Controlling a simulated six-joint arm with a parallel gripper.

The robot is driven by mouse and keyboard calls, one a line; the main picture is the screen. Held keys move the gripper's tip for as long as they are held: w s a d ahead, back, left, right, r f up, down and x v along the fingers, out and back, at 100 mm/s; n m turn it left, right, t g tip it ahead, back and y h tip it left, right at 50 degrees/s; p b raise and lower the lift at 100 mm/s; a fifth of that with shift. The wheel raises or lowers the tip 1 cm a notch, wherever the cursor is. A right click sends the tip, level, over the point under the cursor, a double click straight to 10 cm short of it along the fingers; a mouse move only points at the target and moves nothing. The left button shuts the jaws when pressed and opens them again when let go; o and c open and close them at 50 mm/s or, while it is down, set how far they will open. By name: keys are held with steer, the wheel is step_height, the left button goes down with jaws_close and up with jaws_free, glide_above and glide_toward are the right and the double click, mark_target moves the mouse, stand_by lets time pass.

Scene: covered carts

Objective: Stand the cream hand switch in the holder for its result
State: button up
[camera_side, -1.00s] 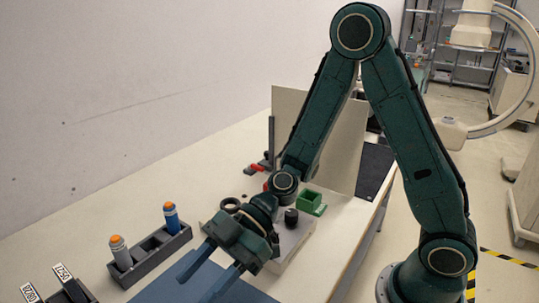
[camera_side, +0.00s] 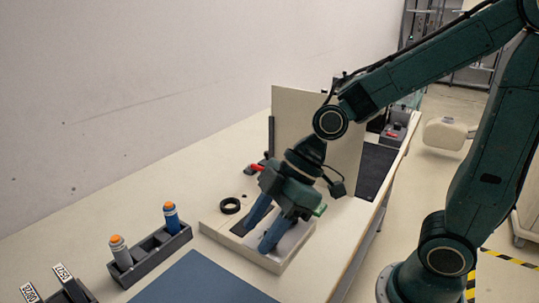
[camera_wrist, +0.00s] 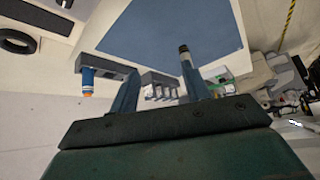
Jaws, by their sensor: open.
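In the side view, a pale cream-grey hand switch (camera_side: 121,252) with an orange top stands upright in the left end of a dark grey holder (camera_side: 152,253). A blue hand switch (camera_side: 171,216) with an orange top stands in the right end; the slots between look empty. The blue one also shows in the wrist view (camera_wrist: 87,80); I cannot make out the cream one there. My gripper (camera_side: 256,238) is open, pointing down over a pale shallow tray (camera_side: 284,263), right of the holder. In the wrist view no object is clearly held between its fingers (camera_wrist: 158,66).
A blue mat (camera_side: 196,283) lies in front of the holder. Dark stands with printed labels (camera_side: 63,273) are at the bottom left. An upright cream panel (camera_side: 292,125) rises behind my gripper.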

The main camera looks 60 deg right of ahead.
steer(key=s+d+r+m+t+h, duration=0.1)
steer(key=s+d+r+m+h, duration=0.2)
steer(key=d, duration=0.4)
steer(key=s+d+r+m+t+h, duration=0.1)
steer(key=s+d+r+m+h, duration=0.2)
steer(key=s+d+m, duration=0.3)
steer(key=shift+d+r+m, duration=0.45)
steer(key=shift+d+m, duration=0.05)
steer(key=shift+m, duration=0.5)
steer(key=shift+o, duration=0.4)
steer(key=shift+s+d+m, duration=0.2)
steer(key=shift+s+m, duration=0.1)
steer(key=shift+s, duration=0.05)
steer(key=w+a+n+g+y, duration=0.2)
steer(key=w+a+n, duration=0.8)
steer(key=a, duration=0.4)
steer(key=w+a+f+n+g+y, duration=0.1)
steer(key=a+f+n, duration=0.1)
steer(key=a, duration=0.6)
steer(key=w+a+f+n+g+y, duration=0.1)
steer(key=a+n, duration=0.3)
steer(key=a, duration=0.4)
steer(key=shift+w+a+f+g, duration=0.15)
steer(key=shift+w+f+g, duration=0.15)
steer(key=shift+w+f, duration=0.5)
